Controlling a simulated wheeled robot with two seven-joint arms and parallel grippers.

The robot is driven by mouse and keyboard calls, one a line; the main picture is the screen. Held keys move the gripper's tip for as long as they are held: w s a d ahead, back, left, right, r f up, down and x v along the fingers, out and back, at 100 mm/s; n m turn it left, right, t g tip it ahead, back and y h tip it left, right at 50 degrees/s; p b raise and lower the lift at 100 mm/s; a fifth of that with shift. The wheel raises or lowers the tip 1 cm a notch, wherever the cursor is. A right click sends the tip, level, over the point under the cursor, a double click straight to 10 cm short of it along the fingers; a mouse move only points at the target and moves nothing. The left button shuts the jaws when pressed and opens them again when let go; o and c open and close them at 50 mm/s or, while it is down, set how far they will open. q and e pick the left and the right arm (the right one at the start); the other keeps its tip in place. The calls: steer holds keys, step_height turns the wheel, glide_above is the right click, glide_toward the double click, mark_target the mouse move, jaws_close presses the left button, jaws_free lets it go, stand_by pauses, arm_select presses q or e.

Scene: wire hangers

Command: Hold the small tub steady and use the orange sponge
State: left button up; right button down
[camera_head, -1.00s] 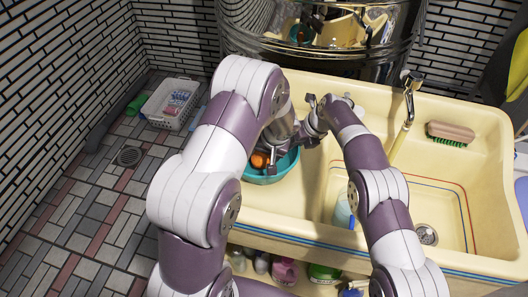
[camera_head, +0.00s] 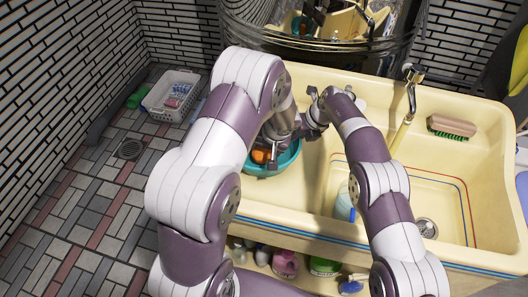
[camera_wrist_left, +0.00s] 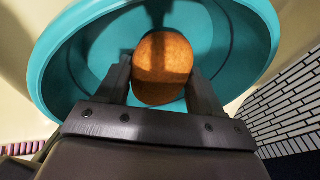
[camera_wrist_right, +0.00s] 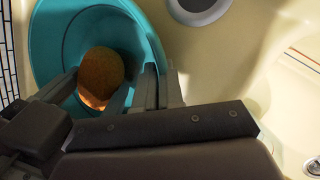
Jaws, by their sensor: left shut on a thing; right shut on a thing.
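The small teal tub (camera_head: 288,163) stands on the cream counter left of the sink basin. Its curved wall also fills much of the left wrist view (camera_wrist_left: 75,75). The orange sponge (camera_wrist_left: 163,68) is inside the tub, between the fingers of my left gripper (camera_wrist_left: 165,85), which is shut on it. The sponge also shows in the head view (camera_head: 260,156) and the right wrist view (camera_wrist_right: 102,75). My right gripper (camera_wrist_right: 148,85) is shut on the tub's rim at its right side. In the head view, my left arm hides part of the tub.
The sink basin (camera_head: 400,205) lies to the right, with a faucet (camera_head: 411,85) and a pink brush with green bristles (camera_head: 452,126). A blue-white bottle (camera_head: 343,205) stands in it. Several bottles sit below the counter. A white basket (camera_head: 170,98) is on the tiled floor.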

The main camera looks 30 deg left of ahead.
arm_select(q)
steer(key=shift+s+d+r, duration=0.1)
steer(key=shift+s+d, duration=0.15)
steer(key=shift+s, duration=0.25)
steer(key=shift+f, duration=0.65)
steer(key=o, duration=0.7)
steer(key=shift+o, duration=0.2)
steer(key=shift+r, duration=0.7)
steer(key=c, duration=1)
